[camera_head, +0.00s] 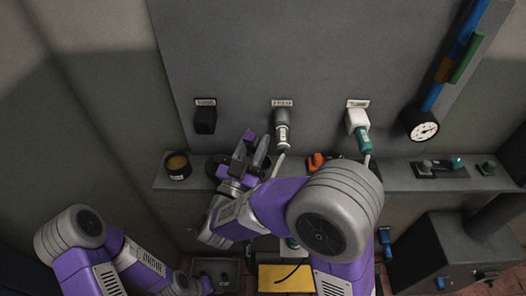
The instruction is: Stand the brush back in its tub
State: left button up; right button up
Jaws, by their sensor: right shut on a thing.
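My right gripper (249,150) is over the left part of the grey shelf, in front of the panel. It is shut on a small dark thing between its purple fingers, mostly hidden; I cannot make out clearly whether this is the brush. A round black tub (178,166) with an amber-brown top stands on the shelf to the left of the gripper. Another dark round shape shows partly behind the gripper, too covered to identify. My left gripper (204,286) is low at the bottom edge, near a grey tray, and its jaws are unclear.
The grey shelf (400,177) also holds an orange thing (317,160) and green-knobbed parts at the right. Above it, a black holder (205,120), a grey nozzle (281,132) and a white-and-green nozzle (358,128) hang under labels. A gauge (421,125) sits right. A yellow sheet (284,279) lies below.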

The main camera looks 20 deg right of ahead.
jog(key=f, duration=0.1)
jog(key=w+f+b, duration=0.1)
jog(key=d+f, duration=0.1)
jog(key=f, duration=0.1)
jog(key=shift+w, duration=0.3)
jog(key=shift+w+d+f+b, duration=0.2)
jog(key=shift+f+b, duration=0.15)
jog(key=shift+f, duration=0.15)
jog(key=shift+w+d+f+b, duration=0.1)
jog(key=shift+d+f+b, duration=0.15)
jog(key=shift+f, duration=0.2)
jog(key=shift+w+r+g+y, duration=0.25)
jog(key=shift+r+g+y, duration=0.05)
jog(key=shift+g+y, duration=0.2)
jog(key=shift+w+d+f+g+y+b, duration=0.1)
jog(key=shift+w+d+f+g+y, duration=0.15)
jog(key=shift+f+g, duration=0.15)
jog(key=shift+w+d+f+g+y+b, duration=0.1)
jog(key=shift+f+g+y+b, duration=0.05)
jog(key=shift+f+g+y, duration=0.3)
jog(key=shift+w+d+f+g+y+b, duration=0.1)
jog(key=shift+w+d+f+g, duration=0.15)
jog(key=shift+f, duration=0.25)
